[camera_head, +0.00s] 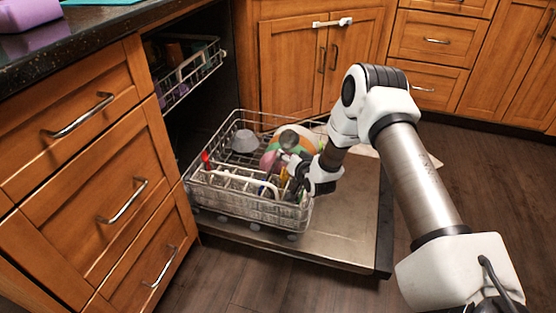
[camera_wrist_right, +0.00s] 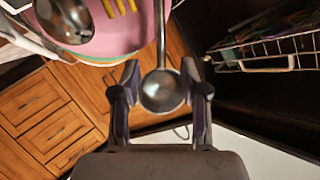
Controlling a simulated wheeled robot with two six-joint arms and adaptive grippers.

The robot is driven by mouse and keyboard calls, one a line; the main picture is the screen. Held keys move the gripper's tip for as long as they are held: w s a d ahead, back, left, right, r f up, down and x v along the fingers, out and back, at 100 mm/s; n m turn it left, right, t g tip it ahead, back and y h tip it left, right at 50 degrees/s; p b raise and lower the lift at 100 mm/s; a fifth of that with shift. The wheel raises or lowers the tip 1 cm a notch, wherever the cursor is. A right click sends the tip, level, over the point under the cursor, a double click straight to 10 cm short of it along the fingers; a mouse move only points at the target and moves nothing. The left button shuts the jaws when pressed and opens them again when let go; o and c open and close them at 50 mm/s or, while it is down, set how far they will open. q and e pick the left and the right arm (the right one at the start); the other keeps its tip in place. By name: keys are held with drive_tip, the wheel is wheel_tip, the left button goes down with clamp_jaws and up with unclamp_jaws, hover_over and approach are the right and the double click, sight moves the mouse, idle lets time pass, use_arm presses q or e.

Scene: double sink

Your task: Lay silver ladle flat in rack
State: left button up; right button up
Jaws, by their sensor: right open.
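A silver ladle (camera_wrist_right: 162,91) shows in the right wrist view, its round bowl between my right gripper's two fingers and its thin handle running up out of the picture. The fingers stand apart, with a gap on each side of the bowl. In the head view my right gripper (camera_head: 296,170) reaches down into the right side of the lower dishwasher rack (camera_head: 215,203). I cannot pick out the whole ladle there among the crowded items. My left gripper is out of view.
A pink plate (camera_wrist_right: 130,28), another silver spoon-like piece (camera_wrist_right: 66,20) and a yellow utensil lie close to the fingers. A grey bowl (camera_head: 244,141) sits in the rack. The rack stands on the open dishwasher door (camera_head: 345,225). The upper rack (camera_head: 190,72) is partly out.

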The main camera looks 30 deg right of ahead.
sight(272, 167)
drive_tip(key=b+x, duration=0.2)
drive_tip(key=x, duration=0.1)
drive_tip(key=b+x, duration=0.1)
drive_tip(key=x, duration=0.1)
drive_tip(key=shift+w+a+f, duration=0.1)
drive_tip(key=shift+f, duration=0.25)
drive_tip(key=shift+w, duration=0.2)
drive_tip(key=shift+s+r, duration=0.1)
drive_tip(key=shift+r, duration=0.05)
drive_tip(key=shift+c, duration=0.3)
clamp_jaws()
